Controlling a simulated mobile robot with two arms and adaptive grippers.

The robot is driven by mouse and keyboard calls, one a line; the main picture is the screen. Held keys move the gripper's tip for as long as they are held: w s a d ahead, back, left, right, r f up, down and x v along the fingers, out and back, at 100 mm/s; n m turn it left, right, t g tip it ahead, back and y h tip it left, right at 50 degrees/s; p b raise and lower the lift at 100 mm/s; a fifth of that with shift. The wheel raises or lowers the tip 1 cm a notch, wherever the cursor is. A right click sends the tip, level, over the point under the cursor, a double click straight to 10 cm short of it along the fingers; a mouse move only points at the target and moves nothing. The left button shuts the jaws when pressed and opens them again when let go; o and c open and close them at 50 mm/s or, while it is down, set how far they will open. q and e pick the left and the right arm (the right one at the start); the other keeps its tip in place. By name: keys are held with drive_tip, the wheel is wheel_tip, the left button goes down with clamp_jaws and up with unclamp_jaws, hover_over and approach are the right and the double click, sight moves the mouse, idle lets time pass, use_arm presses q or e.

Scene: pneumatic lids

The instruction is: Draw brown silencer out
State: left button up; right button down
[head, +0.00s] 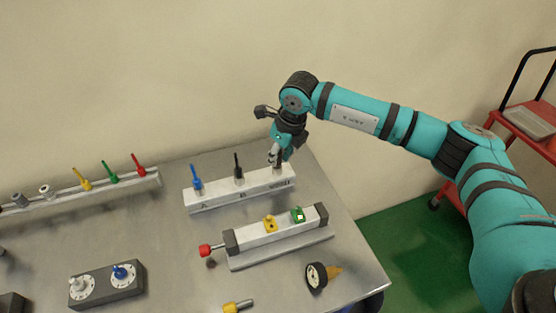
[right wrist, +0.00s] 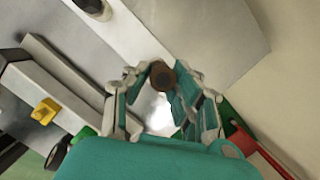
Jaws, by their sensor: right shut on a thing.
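The brown silencer (head: 278,162) stands at the right end of the white manifold block (head: 222,197), which lies on the steel table. In the right wrist view its round brown end (right wrist: 161,74) sits between the fingertips. My right gripper (head: 275,154) comes down from above and is shut on the brown silencer; its fingers partly cover it. Whether the silencer's lower end is still seated in the block is hard to tell. A blue silencer (head: 196,184) and a black one (head: 239,171) stand upright in the same block. My left gripper is not in view.
A gauge (head: 316,277) lies near the front right edge. A rack (head: 125,182) of coloured pieces stands at back left. A grey block (head: 107,287) with dials is at front left.

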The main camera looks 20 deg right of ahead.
drive_tip(key=shift+r, duration=0.45)
drive_tip(key=shift+r, duration=0.2)
drive_tip(key=shift+r+p, duration=0.35)
drive_tip(key=shift+r, duration=0.1)
drive_tip(key=shift+w+a+p+v, duration=0.15)
drive_tip(key=shift+p+v, duration=0.2)
drive_tip(key=shift+v, duration=0.45)
drive_tip(key=shift+w+a+p+v, duration=0.15)
drive_tip(key=shift+p+v, duration=0.25)
drive_tip(key=shift+v, duration=0.4)
drive_tip(key=shift+w+p+v, duration=0.2)
drive_tip(key=shift+p+v, duration=0.15)
drive_tip(key=shift+v, duration=0.5)
drive_tip(key=shift+r, duration=0.1)
